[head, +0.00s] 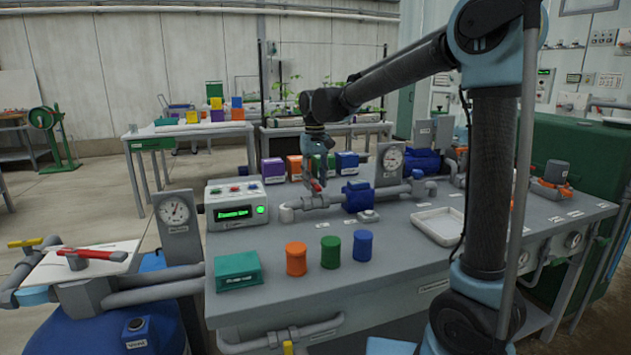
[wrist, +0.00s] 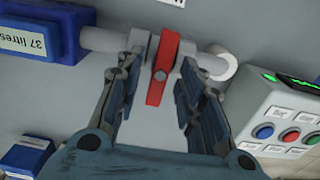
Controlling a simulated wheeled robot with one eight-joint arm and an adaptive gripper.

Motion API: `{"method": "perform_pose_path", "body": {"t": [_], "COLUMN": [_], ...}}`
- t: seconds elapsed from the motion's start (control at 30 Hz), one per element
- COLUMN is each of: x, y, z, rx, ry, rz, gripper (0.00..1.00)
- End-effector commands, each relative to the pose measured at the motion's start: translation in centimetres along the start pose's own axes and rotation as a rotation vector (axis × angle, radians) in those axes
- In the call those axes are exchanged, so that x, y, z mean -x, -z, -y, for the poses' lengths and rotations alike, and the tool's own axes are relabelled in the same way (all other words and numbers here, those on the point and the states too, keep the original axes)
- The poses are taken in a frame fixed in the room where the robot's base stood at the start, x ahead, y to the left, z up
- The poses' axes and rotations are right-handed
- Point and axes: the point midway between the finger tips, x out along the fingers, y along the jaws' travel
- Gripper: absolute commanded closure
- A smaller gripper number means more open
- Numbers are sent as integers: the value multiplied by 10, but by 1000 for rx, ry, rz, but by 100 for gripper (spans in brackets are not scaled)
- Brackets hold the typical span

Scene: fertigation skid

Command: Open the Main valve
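A red valve lever (wrist: 157,85) sits on a grey pipe (wrist: 100,38) in the wrist view and lies across the pipe's line. In the head view the lever (head: 316,186) shows small on the bench pipe, below my gripper. My gripper (wrist: 162,56) is open, with one finger on each side of the lever. Gaps show between the lever and both fingers in the wrist view. In the head view my gripper (head: 318,178) points down over the pipe. I cannot read a label naming this valve.
A control box (head: 237,204) with buttons stands left of the valve, and a blue meter (head: 357,197) right of it. Gauges (head: 178,212) and several coloured containers (head: 296,259) stand on or beside the bench. Another red-handled valve (head: 90,254) is at far left. A white tray (head: 440,225) lies right.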

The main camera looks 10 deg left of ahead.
Motion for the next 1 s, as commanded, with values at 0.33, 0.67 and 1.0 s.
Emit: {"method": "perform_pose_path", "body": {"t": [0.33, 0.67, 1.0], "x": [0, 0, 0], "y": [0, 0, 0], "z": [-1, -2, -2], "rx": [-1, 66, 323], "ry": [0, -1, -2], "rz": [0, 0, 0], "gripper": [100, 100, 100]}}
